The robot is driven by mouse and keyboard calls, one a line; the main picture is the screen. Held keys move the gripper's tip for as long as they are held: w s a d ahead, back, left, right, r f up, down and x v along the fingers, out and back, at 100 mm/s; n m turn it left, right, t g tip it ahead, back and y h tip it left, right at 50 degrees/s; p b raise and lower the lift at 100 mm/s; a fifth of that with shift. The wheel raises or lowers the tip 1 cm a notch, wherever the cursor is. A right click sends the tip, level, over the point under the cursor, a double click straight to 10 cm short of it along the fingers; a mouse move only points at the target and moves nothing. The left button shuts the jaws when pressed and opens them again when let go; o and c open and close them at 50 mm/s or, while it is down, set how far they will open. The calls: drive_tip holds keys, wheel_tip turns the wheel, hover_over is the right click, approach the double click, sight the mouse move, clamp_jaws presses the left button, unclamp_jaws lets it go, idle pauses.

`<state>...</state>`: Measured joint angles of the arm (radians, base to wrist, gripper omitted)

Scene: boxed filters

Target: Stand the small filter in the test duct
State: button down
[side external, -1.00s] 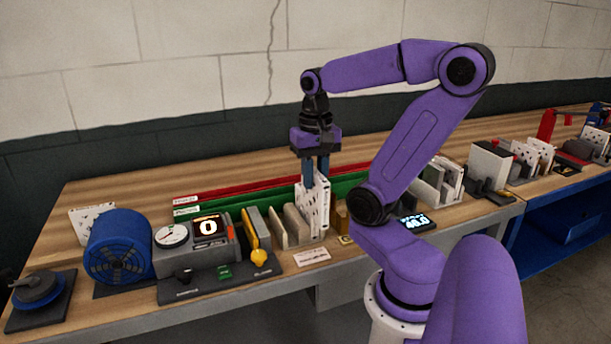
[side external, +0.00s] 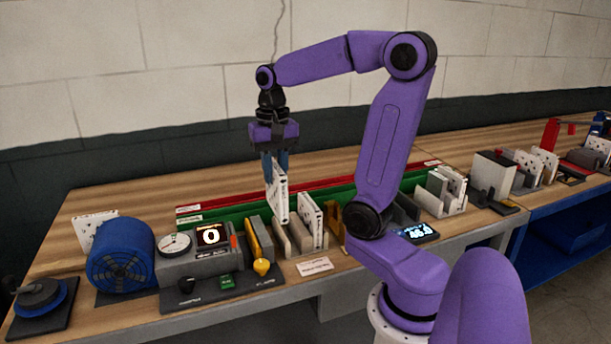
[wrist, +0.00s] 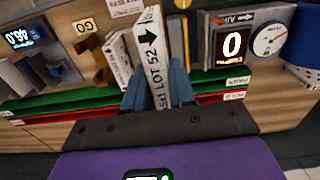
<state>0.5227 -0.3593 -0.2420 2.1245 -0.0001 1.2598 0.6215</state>
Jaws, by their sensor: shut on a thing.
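My gripper (side external: 276,162) points down and is shut on a white speckled filter (side external: 280,198), held upright. In the wrist view the filter's edge (wrist: 150,62) shows a black arrow and "LOT 52" between the blue fingers. Its lower end is above or beside the grey slotted rack (side external: 300,240); I cannot tell whether it is clear of it. Another white filter (side external: 311,222) stands in the rack to the right. The test duct appears to be the grey unit (side external: 200,262) with a gauge (side external: 174,244), a display reading 0 (side external: 211,235) and a yellow lever (side external: 261,265).
A blue fan (side external: 120,252) stands left of the grey unit. Green (side external: 335,200) and red (side external: 330,183) trays run behind the rack. A brown stand (wrist: 92,52) and a lit readout (side external: 422,232) are to the rack's right. Open wood lies behind the trays.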

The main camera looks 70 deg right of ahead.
drive_tip(key=w+a+f, duration=0.1)
drive_tip(key=w+f, duration=0.1)
drive_tip(key=w, duration=0.7)
drive_tip(key=shift+w+a+f, duration=0.15)
drive_tip(key=shift+a, duration=0.2)
drive_tip(key=shift+f, duration=2.4)
wheel_tip(320, 180, down, 7)
idle(3.3)
drive_tip(key=c, duration=0.9)
unclamp_jaws()
drive_tip(key=shift+o, duration=0.2)
